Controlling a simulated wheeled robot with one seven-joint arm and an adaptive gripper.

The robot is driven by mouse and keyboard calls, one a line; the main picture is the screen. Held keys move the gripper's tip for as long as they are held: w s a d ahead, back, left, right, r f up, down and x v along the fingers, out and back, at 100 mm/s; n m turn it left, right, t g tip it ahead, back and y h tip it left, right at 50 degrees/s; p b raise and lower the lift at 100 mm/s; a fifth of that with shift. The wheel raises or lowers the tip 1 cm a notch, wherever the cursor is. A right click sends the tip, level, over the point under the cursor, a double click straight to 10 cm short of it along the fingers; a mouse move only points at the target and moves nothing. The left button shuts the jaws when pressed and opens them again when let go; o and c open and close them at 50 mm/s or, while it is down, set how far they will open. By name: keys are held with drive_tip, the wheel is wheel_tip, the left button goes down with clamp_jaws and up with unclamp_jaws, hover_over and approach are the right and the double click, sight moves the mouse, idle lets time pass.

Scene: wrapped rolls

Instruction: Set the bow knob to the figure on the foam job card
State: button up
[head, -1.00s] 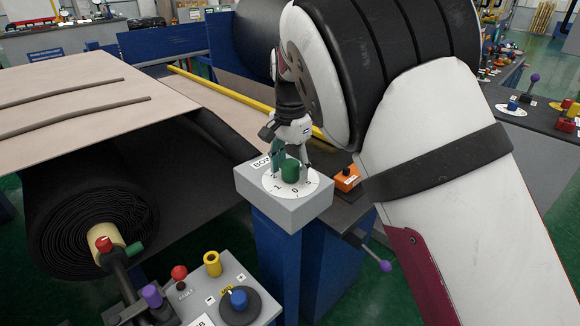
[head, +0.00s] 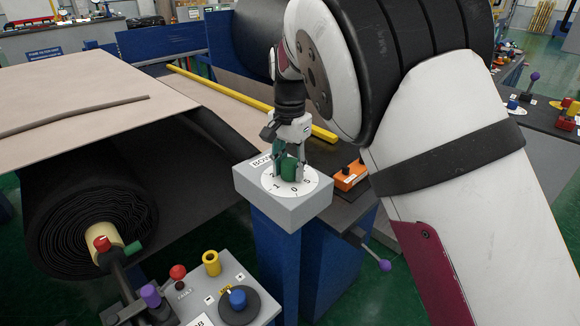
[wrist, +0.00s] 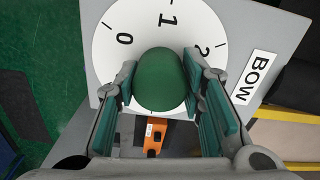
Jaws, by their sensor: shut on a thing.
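The green bow knob (head: 289,168) stands on a white numbered dial (head: 272,186) on top of a grey box (head: 270,205) labelled BOW. My gripper (head: 289,160) is over the dial with its fingers on either side of the knob. In the wrist view the knob (wrist: 160,80) sits between the green finger pads of my gripper (wrist: 160,90), shut on it. The dial (wrist: 120,60) shows 0, 1 and 2 there. I cannot make out a pointer on the knob. No readable foam job card shows in these views.
An orange block (head: 350,176) sits right behind the dial box. A control panel (head: 195,275) with red, yellow and blue knobs is at the front. A black foam roll (head: 85,222) and a brown sheet (head: 60,80) lie at left. A purple-tipped lever (head: 384,265) juts out at right.

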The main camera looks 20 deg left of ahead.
sight(290, 161)
drive_tip(key=n+b, duration=0.2)
drive_tip(key=n, duration=0.4)
drive_tip(key=shift+w, duration=0.1)
drive_tip(key=n+b, duration=0.2)
drive_tip(key=n, duration=0.2)
drive_tip(key=shift+n, duration=0.3)
idle(0.3)
drive_tip(key=o, duration=1.1)
drive_tip(key=shift+o, duration=0.2)
drive_tip(key=shift+r, duration=0.1)
wheel_tip(290, 161, up, 12)
